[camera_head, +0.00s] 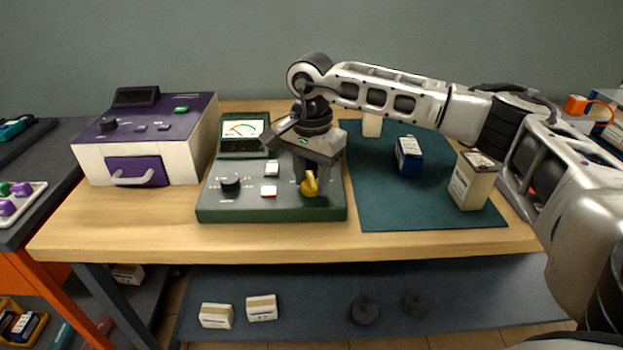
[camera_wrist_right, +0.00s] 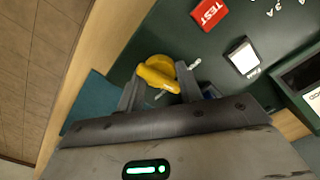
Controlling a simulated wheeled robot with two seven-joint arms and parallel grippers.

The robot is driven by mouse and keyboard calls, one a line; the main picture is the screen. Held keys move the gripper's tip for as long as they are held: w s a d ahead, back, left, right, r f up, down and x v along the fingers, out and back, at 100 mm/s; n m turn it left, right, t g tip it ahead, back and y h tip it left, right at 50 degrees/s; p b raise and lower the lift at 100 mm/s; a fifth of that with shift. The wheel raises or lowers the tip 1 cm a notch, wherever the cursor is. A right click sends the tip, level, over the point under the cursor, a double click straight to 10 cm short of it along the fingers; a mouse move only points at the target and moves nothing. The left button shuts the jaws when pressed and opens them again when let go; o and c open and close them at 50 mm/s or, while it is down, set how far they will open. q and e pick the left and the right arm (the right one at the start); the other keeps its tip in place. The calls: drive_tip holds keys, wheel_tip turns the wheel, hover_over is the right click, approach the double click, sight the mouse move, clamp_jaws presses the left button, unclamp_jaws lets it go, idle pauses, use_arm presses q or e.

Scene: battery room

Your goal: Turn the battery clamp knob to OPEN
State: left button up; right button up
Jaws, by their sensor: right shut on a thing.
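The yellow clamp knob (camera_head: 310,184) is at the right front of the green tester box (camera_head: 240,213). My right gripper (camera_head: 310,178) reaches down over it from above and is shut on it. In the right wrist view the yellow knob (camera_wrist_right: 158,73) shows between the two fingertips (camera_wrist_right: 160,88). White lettering beside the knob is too small or partly covered to read. The gripper hides part of the tester's right side. My left gripper is not in view.
A black dial (camera_head: 230,184), a red button (camera_head: 268,192) and a meter (camera_head: 243,130) are on the tester. A purple-topped charger (camera_head: 150,140) stands left. A blue battery (camera_head: 408,156) and cream batteries (camera_head: 473,181) stand on the teal mat (camera_head: 430,215).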

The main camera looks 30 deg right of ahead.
sight(311, 178)
drive_tip(key=n, duration=0.3)
drive_tip(key=shift+n+b, duration=0.7)
drive_tip(key=shift+n, duration=1.4)
drive_tip(key=o, duration=1)
wheel_tip(311, 178, up, 16)
drive_tip(key=shift+p, duration=0.45)
